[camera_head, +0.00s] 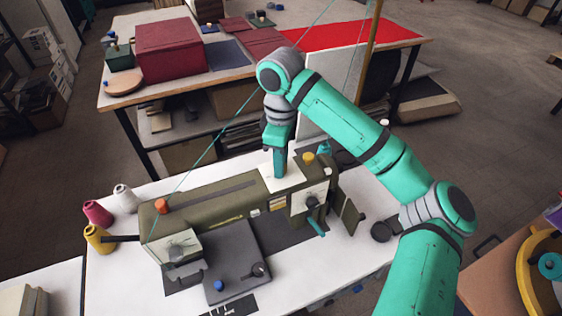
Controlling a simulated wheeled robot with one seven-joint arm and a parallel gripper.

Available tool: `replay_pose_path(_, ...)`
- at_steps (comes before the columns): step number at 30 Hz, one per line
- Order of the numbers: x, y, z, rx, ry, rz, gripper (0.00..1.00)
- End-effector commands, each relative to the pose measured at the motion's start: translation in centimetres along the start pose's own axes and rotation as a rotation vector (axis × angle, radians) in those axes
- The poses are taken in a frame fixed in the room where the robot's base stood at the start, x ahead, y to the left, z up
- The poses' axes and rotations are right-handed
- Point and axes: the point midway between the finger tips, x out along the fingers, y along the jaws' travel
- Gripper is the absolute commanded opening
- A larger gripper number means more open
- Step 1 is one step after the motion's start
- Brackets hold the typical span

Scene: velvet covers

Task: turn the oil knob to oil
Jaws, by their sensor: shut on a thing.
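An olive-green sewing machine (221,199) lies along the white table. My gripper (280,172) points down onto a pale plate (291,181) on top of the machine, near its right end. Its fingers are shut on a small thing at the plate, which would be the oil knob. The fingers hide this knob, so its setting and any marking cannot be read. An orange knob (309,158) stands just right of my gripper, and another orange knob (161,206) is on the machine's left end. Both are apart from my fingers.
Pink (97,213), white (125,197) and yellow (98,239) thread spools stand left of the machine. A dark grey plate (236,262) lies in front. Behind is a wooden table with a dark red box (170,49). The white table (335,262) is bare at front right.

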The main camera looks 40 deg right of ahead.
Motion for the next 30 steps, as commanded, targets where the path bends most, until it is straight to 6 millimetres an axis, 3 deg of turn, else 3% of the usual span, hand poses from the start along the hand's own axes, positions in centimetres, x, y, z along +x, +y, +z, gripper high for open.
replay_pose_path(7,-0.1,0.0,-0.1,-0.001,0.003,0.001,0.02)
replay_pose_path(8,-0.1,0.0,-0.1,-0.001,0.003,0.001,0.32)
replay_pose_path(9,-0.1,0.0,-0.1,-0.001,0.003,0.001,0.41)
replay_pose_path(10,-0.1,0.0,-0.1,-0.001,0.002,0.001,0.44)
replay_pose_path(22,-0.8,0.0,0.0,0.001,0.0,0.001,0.44)
replay_pose_path(30,-5.2,0.1,0.0,0.003,-0.001,0.004,0.44)
